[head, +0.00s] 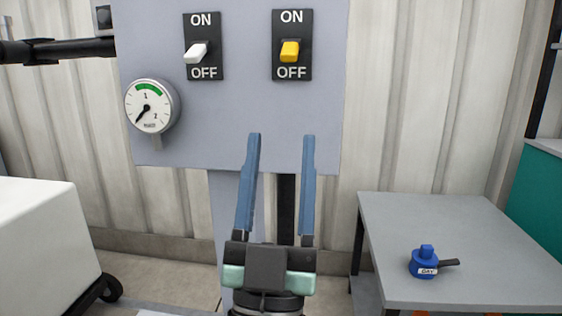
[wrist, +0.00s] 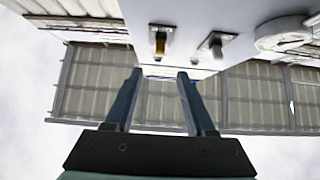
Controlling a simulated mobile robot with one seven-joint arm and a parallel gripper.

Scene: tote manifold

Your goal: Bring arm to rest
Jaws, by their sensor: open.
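My gripper (head: 281,136) is open and empty, its two blue fingers pointing up in front of the lower part of the grey panel (head: 235,120). In the wrist view my gripper (wrist: 160,72) also shows with clear space between the fingers. The panel carries a white switch (head: 196,53) and a yellow switch (head: 290,51), each on a black ON/OFF plate. Both switches also show in the wrist view, the yellow switch (wrist: 160,43) to the left of the white switch (wrist: 211,44). The fingers appear apart from both switches.
A round gauge (head: 151,106) with a green band sits at the panel's left. A grey table (head: 470,215) at right holds a blue tagged valve-like piece (head: 425,263) with a black handle. A white wheeled box (head: 45,235) stands at left. A corrugated wall (head: 400,120) is behind.

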